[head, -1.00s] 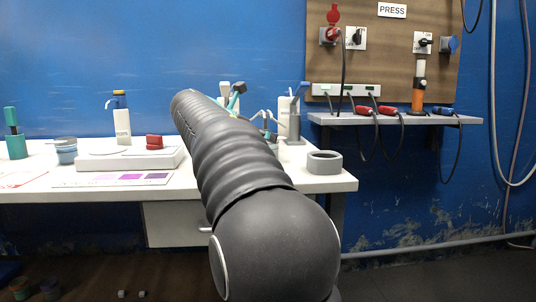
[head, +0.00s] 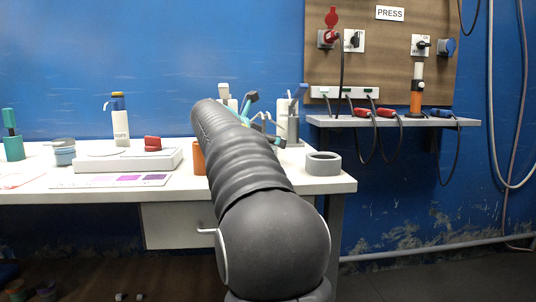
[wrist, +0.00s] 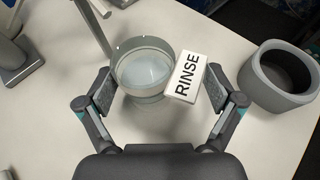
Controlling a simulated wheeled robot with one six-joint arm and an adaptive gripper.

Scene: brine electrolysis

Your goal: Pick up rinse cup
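The rinse cup (wrist: 143,68) is a clear round cup with a greyish rim and a white tag reading RINSE (wrist: 187,76) on its right side. It stands on the white table in the wrist view. My gripper (wrist: 158,84) is open, with one finger left of the cup and the other right of the tag. The left pad is close to the cup wall; I cannot tell whether it touches. In the head view my arm hides the cup and my gripper.
A thick grey ring-shaped holder (wrist: 262,88) stands just right of my right finger; it also shows in the head view (head: 323,168). A grey stand (wrist: 22,68) is at the left. An orange object (head: 199,158) stands beside my arm. Bare white table (wrist: 45,125) lies at lower left.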

